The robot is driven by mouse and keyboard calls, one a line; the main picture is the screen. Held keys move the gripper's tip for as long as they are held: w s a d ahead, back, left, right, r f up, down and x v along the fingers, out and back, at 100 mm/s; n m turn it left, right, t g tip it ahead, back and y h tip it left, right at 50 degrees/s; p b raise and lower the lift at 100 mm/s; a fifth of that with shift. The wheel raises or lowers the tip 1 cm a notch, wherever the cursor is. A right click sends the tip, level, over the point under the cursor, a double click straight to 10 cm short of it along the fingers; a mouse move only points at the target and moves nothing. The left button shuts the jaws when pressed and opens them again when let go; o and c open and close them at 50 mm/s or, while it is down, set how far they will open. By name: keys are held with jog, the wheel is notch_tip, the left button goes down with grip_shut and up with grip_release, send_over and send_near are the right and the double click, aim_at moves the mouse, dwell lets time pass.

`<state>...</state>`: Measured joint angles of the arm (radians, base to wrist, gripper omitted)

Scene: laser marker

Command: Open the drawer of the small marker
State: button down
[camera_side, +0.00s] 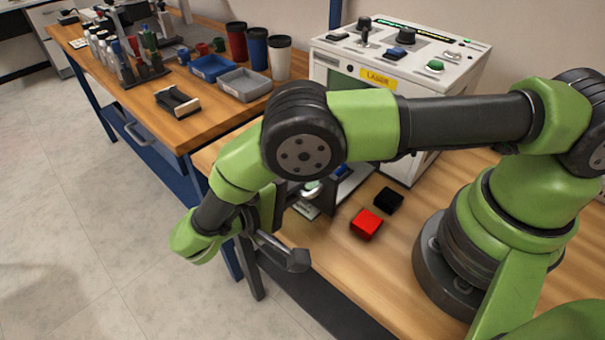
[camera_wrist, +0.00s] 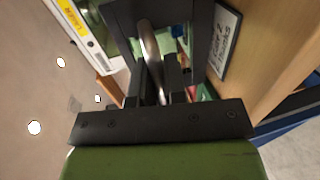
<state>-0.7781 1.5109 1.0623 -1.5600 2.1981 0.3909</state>
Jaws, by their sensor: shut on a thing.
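The small marker (camera_side: 347,186) is a dark-framed unit on the wooden bench in front of the large laser machine. My arm hides much of it in the side view. In the wrist view its black frame (camera_wrist: 198,40) fills the top middle, with a white label plate (camera_wrist: 226,40) to the right. A pale metal bar handle (camera_wrist: 150,50) runs between the fingers of my gripper (camera_wrist: 157,85). The gripper is shut on this handle. In the side view the fingertips are hidden. How far the drawer is out, I cannot tell.
A red block (camera_side: 366,224) and a black block (camera_side: 388,200) lie right of the marker. The laser machine (camera_side: 400,60) stands behind. The left bench (camera_side: 140,85) holds trays, cups and bottles. Open floor (camera_side: 90,230) lies to the left.

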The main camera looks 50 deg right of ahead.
jog(key=shift+w, duration=0.1)
jog(key=c, duration=1.2)
grip_release()
jog(key=shift+a+r, duration=0.8)
jog(key=shift+r, duration=0.55)
jog(key=shift+a+r, duration=0.85)
jog(key=shift+r, duration=0.5)
jog(key=shift+a+r, duration=0.8)
jog(key=shift+r, duration=0.55)
